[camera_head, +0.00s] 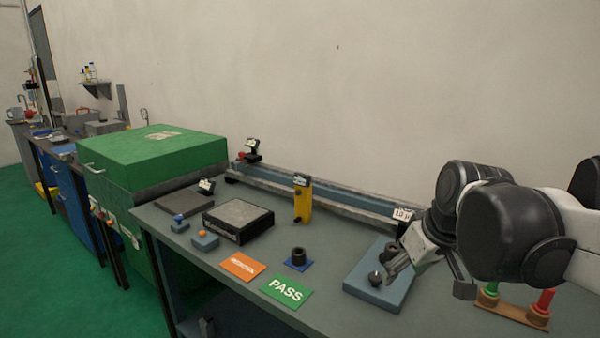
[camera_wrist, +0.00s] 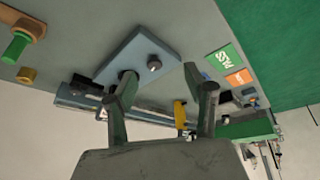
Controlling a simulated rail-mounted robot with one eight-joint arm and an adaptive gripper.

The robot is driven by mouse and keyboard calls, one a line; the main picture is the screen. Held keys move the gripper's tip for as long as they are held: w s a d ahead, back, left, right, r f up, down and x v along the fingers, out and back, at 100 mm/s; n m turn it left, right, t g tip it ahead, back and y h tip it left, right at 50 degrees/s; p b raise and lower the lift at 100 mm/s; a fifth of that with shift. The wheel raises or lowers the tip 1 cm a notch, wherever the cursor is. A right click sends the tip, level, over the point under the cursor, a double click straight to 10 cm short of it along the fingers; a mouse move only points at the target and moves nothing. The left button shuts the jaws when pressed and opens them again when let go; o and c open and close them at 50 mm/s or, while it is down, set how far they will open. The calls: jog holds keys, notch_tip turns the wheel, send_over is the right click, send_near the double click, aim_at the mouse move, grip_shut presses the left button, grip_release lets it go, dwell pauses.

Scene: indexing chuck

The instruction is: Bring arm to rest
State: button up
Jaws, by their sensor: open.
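My gripper (camera_head: 428,283) is at the right of the head view, above the right part of the workbench (camera_head: 335,280). Its two fingers are spread, with nothing visible between them. In the wrist view the gripper (camera_wrist: 160,78) shows open fingers at either side of the centre. The blue-grey block (camera_head: 370,293) lies by the fingers in the head view, with a dark round knob (camera_head: 375,278) on it. My arm hides part of the bench's right side. The block also shows in the wrist view (camera_wrist: 140,50), beyond the fingertips.
A green PASS card (camera_head: 287,291) and an orange card (camera_head: 242,265) lie flat on the bench. A dark ring on a blue base (camera_head: 298,261) and a yellow upright part (camera_head: 302,203) stand nearby. Red and green pegs (camera_head: 545,300) stand at right. A rail (camera_head: 320,196) runs behind.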

jog(key=s+f+m+t+h, duration=0.1)
jog(key=s+f+m+t, duration=0.1)
jog(key=s, duration=1)
notch_tip(320, 180, down, 2)
jog(key=shift+s+a+f+m, duration=0.25)
jog(key=shift+a+m, duration=0.15)
jog(key=shift+m, duration=0.4)
